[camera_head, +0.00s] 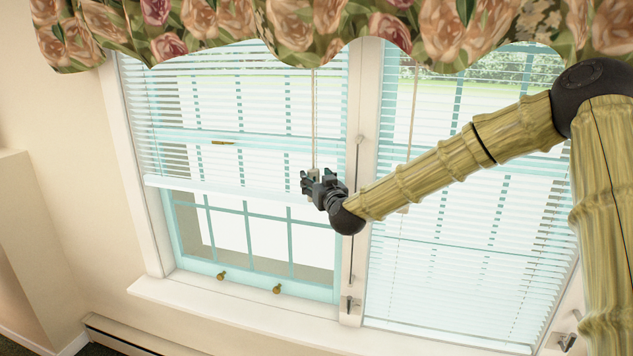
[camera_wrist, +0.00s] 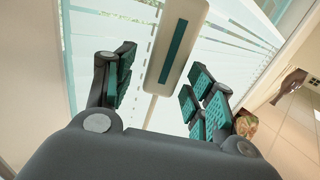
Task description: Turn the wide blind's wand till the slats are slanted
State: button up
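Two white slatted blinds hang at the window, a part-raised left blind (camera_head: 235,110) and a lowered right blind (camera_head: 470,230). Outdoor light shows between the slats of both. A pale cord with a small end piece (camera_head: 314,174) hangs before the left blind. My gripper (camera_head: 311,184) is at that end piece. In the wrist view a pale flat piece with a teal stripe (camera_wrist: 178,45) lies between the spread fingers of my gripper (camera_wrist: 160,92), with gaps visible on both sides. I cannot tell which hanging part is the wand.
A thin dark rod (camera_head: 354,200) runs down the post between the windows. Another cord with a pale end piece (camera_head: 403,208) hangs at the right blind, partly behind my arm. A white sill (camera_head: 230,306) runs below. A floral valance (camera_head: 300,28) hangs above.

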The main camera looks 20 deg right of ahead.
jog(key=shift+s+a, duration=0.1)
jog(key=shift+s, duration=0.4)
jog(key=s, duration=1.1)
jog(key=shift+d, duration=0.2)
jog(key=s+a+f+g, duration=0.25)
jog(key=s+f, duration=0.25)
jog(key=f, duration=0.7)
jog(key=s+a+f+g+y, duration=0.1)
jog(key=s+a+f+g, duration=0.3)
jog(key=f, duration=0.8)
jog(key=s+f+g, duration=0.2)
jog(key=s+f, duration=0.5)
jog(key=f, duration=0.4)
jog(key=s+f+g, duration=0.3)
jog(key=s+f, duration=0.3)
jog(key=s, duration=0.5)
jog(key=s+d+f+g+h, duration=0.1)
jog(key=s+f+g, duration=0.2)
jog(key=s+f, duration=0.4)
jog(key=s+f+g, duration=0.3)
jog(key=s+f, duration=0.4)
jog(key=s, duration=0.8)
jog(key=shift+s+d+f+m, duration=0.15)
jog(key=shift+s+d+m, duration=0.05)
jog(key=shift+s+m, duration=0.15)
